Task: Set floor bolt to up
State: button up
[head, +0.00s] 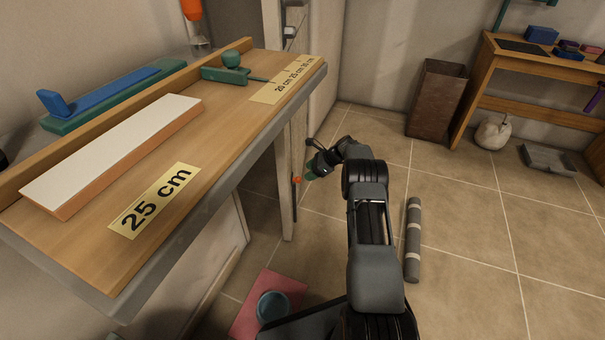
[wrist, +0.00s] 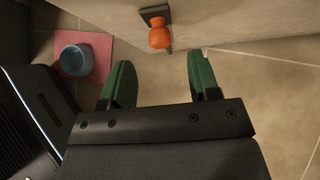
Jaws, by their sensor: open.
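The floor bolt shows in the head view as an orange knob (head: 296,180) on a dark upright strip, low on the door edge below the bench. In the wrist view the orange knob (wrist: 159,37) stands out from a dark plate on the pale panel. My gripper (wrist: 160,75) has its two green fingers spread apart, with nothing between them. The knob lies ahead of the fingertips, roughly centred across the gap, and is not between them. In the head view my gripper (head: 311,173) is just right of the knob, its fingers partly hidden by the wrist.
The wooden bench (head: 235,125) overhangs on the left. A blue bowl (head: 273,306) on a pink mat (head: 247,318) is on the floor below it. A grey roll (head: 413,240) lies right of my arm.

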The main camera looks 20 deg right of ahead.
jog(key=p+v, duration=0.2)
jog(key=v, duration=0.6)
jog(key=shift+r, duration=0.15)
